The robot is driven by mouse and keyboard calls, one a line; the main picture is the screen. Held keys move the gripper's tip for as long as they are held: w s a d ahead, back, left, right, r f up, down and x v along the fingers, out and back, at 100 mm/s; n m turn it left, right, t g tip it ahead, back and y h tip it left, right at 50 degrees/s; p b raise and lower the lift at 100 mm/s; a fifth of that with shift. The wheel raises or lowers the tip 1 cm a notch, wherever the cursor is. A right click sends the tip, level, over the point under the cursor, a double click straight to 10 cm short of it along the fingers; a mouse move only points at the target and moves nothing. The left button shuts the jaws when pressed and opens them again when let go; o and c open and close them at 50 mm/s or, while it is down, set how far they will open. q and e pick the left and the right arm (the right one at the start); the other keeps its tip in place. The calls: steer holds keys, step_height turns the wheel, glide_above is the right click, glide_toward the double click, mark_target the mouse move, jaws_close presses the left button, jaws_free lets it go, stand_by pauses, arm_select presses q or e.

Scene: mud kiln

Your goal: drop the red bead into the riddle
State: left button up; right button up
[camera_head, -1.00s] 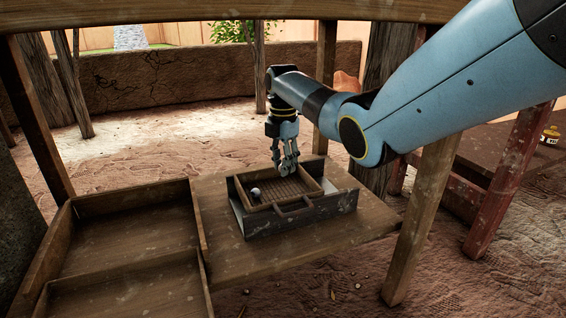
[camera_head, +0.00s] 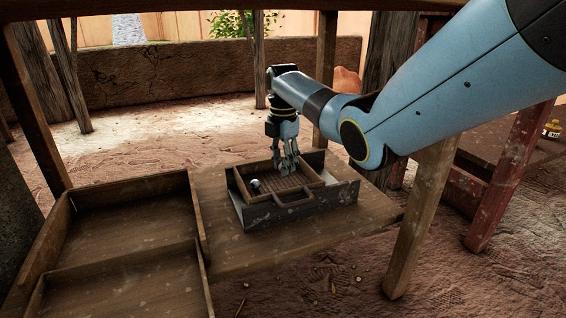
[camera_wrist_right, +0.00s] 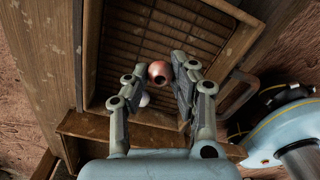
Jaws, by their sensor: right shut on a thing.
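The riddle (camera_head: 268,198) is a wooden frame with a slatted bottom, sitting in a dark open box on the table. It also fills the middle of the right wrist view (camera_wrist_right: 91,55). My right gripper (camera_head: 287,172) points down over the riddle. In the right wrist view, its fingers (camera_wrist_right: 160,75) are shut on the red bead (camera_wrist_right: 159,71), with the slats behind it. The fingers hide the bead in the head view. A white bead (camera_head: 254,184) lies at the riddle's left side. My left gripper is out of view.
The dark box (camera_head: 335,195) surrounds the riddle. A wooden tray with compartments (camera_head: 130,220) stands at the left of the table (camera_head: 225,245). A wooden post (camera_head: 420,215) rises at the right, close to my right arm. The table front is clear.

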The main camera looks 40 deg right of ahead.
steer(key=o, duration=0.9)
step_height(320, 180, up, 8)
steer(key=shift+f, duration=0.25)
